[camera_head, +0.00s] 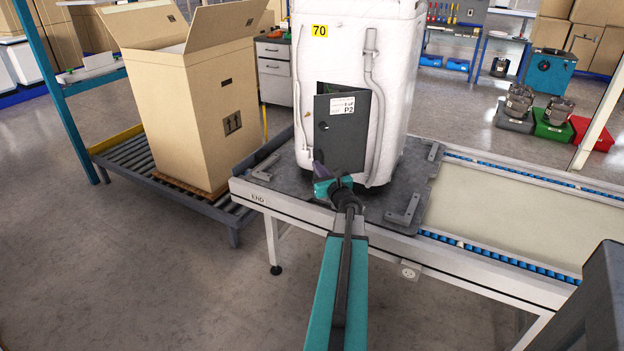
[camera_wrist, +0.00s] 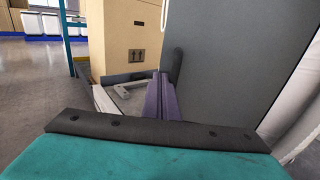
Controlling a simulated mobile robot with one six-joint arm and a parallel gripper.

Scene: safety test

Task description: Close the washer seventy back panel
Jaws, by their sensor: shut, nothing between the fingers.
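The white washer (camera_head: 335,58) bears a yellow "70" label and stands upright on a dark plate. Its dark grey back panel (camera_head: 345,148), with a white "P2" label and a small round knob near its left side, stands ajar. A dark gap shows above its top edge. My gripper (camera_head: 318,170) is at the panel's lower left, with its fingers together and empty. In the wrist view the shut purple fingers (camera_wrist: 160,90) are just left of the large grey panel (camera_wrist: 225,60). Whether they touch it I cannot tell.
The dark plate (camera_head: 385,205) has raised corner brackets and lies on the conveyor (camera_head: 520,215), which runs right. A tall open cardboard box (camera_head: 190,115) stands on a roller stand at left. Grey hoses (camera_head: 376,110) run down the washer beside the panel. The floor in front is clear.

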